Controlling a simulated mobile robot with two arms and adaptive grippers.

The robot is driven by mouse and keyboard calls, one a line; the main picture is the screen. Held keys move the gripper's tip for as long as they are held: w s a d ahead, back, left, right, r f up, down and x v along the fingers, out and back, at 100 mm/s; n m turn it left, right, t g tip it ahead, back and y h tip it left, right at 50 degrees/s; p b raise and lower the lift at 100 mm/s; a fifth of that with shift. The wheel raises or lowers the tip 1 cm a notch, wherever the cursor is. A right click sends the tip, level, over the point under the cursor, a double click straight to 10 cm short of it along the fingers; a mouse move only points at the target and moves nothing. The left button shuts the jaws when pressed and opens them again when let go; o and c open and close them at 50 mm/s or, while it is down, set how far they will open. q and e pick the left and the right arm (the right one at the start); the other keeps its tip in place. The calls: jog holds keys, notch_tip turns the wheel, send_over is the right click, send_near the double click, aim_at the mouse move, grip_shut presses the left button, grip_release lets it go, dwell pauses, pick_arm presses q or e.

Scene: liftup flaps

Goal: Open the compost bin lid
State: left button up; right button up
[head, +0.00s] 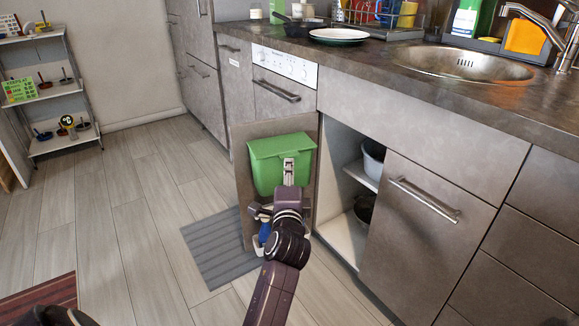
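The green compost bin (264,174) hangs on the inner side of an open cabinet door. Its green lid (281,146) lies flat on top and looks closed. The arm hides the bin's lower right part.
The open door (242,190) stands out from the cabinet. A blue item (264,233) sits low on it, partly hidden. A grey mat (215,248) lies on the floor. The open cabinet to the right holds a pot (374,155).

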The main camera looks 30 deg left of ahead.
aim_at(283, 146)
pick_arm(q)
jog(key=b+x, duration=0.1)
jog(key=x, duration=0.5)
jog(key=shift+b, duration=0.35)
jog(key=shift+w, duration=0.1)
grip_shut()
jog(key=shift+f, duration=0.1)
